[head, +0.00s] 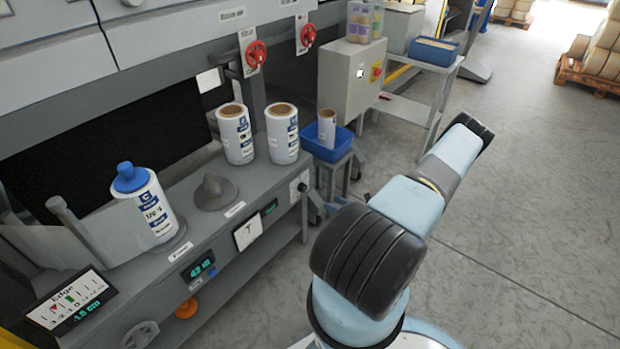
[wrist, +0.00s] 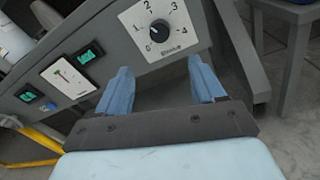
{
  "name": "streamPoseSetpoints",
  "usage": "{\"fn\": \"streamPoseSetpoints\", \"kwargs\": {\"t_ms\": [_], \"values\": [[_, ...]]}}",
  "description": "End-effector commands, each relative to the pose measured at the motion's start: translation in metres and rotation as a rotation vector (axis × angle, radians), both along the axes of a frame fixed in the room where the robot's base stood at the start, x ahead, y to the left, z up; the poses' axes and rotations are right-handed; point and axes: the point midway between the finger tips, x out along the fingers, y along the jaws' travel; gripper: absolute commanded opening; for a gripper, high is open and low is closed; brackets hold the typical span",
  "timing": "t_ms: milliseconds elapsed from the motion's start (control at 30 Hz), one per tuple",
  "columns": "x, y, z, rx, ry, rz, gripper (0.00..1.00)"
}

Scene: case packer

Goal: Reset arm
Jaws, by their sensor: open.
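My gripper (wrist: 162,88) shows in the wrist view with its two blue fingers apart and nothing between them. Beyond the fingertips is a dial (wrist: 158,32) with a black knob, numbered 0 to 4, on the grey machine panel. I cannot tell whether the fingertips touch the panel. In the head view my arm stands at the right of the machine, and my gripper is hidden there. The same dial appears small at the panel's right end in the head view (head: 300,186).
The machine's deck (head: 206,215) carries a roll with a blue cap (head: 152,207) and two white rolls (head: 236,135) (head: 282,134). A blue bin (head: 326,147) holds a smaller roll. A grey cabinet (head: 342,80) stands behind. The floor at right (head: 540,190) is clear.

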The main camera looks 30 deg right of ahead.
Motion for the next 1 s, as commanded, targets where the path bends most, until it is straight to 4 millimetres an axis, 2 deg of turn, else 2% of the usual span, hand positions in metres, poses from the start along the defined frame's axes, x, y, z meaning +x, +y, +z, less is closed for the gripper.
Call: {"fn": "streamPoseSetpoints", "kwargs": {"t_ms": [233, 367, 667, 1000], "values": [[0.001, 0.0, 0.003, -0.008, -0.002, 0.009, 0.68], [0.008, 0.001, 0.021, -0.051, -0.011, 0.066, 0.68], [0.032, 0.018, 0.102, -0.246, -0.05, 0.322, 0.68], [0.048, 0.053, 0.193, -0.477, -0.102, 0.612, 0.68]]}}
